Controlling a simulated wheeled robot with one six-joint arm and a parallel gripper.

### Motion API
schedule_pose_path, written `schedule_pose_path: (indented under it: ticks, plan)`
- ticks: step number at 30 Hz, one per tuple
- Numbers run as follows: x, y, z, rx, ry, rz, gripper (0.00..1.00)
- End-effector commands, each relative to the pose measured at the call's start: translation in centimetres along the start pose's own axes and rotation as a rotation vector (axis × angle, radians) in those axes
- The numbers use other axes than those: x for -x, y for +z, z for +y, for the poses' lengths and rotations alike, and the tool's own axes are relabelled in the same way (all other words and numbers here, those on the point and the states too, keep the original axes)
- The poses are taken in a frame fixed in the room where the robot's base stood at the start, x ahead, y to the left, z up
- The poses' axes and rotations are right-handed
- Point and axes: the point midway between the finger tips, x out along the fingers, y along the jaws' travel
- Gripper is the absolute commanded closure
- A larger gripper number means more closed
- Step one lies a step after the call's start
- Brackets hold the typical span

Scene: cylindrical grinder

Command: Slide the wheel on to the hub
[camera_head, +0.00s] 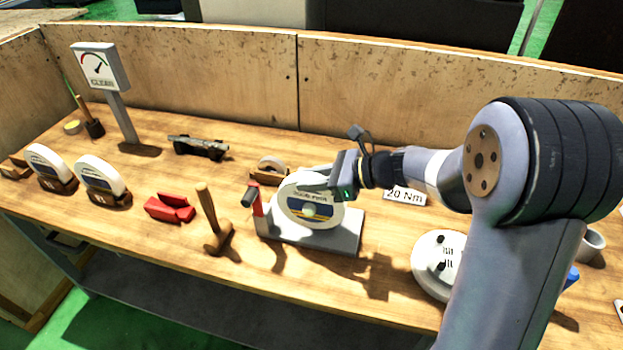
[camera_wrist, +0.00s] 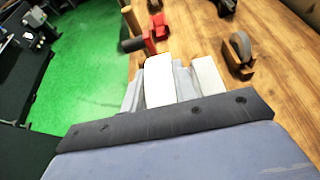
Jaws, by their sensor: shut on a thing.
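The wheel (camera_head: 300,191), white-rimmed with a printed label, stands upright over a grey base (camera_head: 340,238) on the bench. A pale round centre (camera_head: 311,210) shows in its middle; I cannot tell whether this is the hub's end. The rest of the hub is hidden, so I cannot tell whether wheel and hub are engaged. My gripper (camera_head: 325,183) is shut on the wheel's upper right rim. In the wrist view, the wheel's white edge (camera_wrist: 159,82) shows near the grey fingers (camera_wrist: 183,84). A second white piece (camera_wrist: 209,78) to the right is unclear.
A red post with a dark cylinder (camera_head: 258,207) stands close left of the wheel. A wooden holder (camera_head: 262,176) is behind. A white round part (camera_head: 438,265) lies right.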

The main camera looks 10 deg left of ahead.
Motion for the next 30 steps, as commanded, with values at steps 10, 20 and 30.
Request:
schedule_pose_path:
  ticks: [10,20,30]
  plan:
    - [0.1,0.3,-0.7,0.003,-0.001,-0.004,1.0]
    - [0.1,0.3,-1.2,0.003,-0.002,-0.004,1.0]
    - [0.1,0.2,-1.1,0.003,-0.003,-0.002,0.55]
